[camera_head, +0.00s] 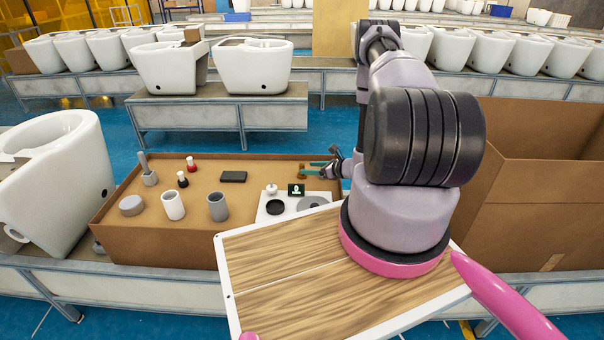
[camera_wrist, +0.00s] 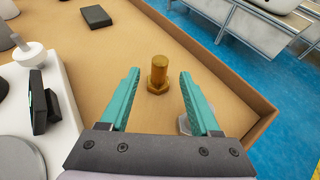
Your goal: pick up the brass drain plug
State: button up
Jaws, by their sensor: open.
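The brass drain plug (camera_wrist: 158,74) stands upright on the cardboard surface in the wrist view, with a flanged base and a cylindrical top. It also shows small and brown in the head view (camera_head: 302,171), close to the fingertips. My gripper (camera_wrist: 160,88) is open, with one teal finger on each side of the plug and a gap to both. Nothing is held. In the head view my gripper (camera_head: 318,168) reaches over the right back part of the cardboard box top.
A white tray (camera_head: 265,214) with dark and grey discs and a small black sign (camera_head: 296,190) stands left of my gripper. A black block (camera_wrist: 96,16) lies farther back. A grey hex part (camera_wrist: 184,124) sits partly behind the right finger. A large open carton (camera_head: 540,215) stands at right.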

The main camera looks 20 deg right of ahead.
aim_at(302, 167)
jog(key=x, duration=0.5)
grip_shut()
jog(key=shift+r, duration=0.1)
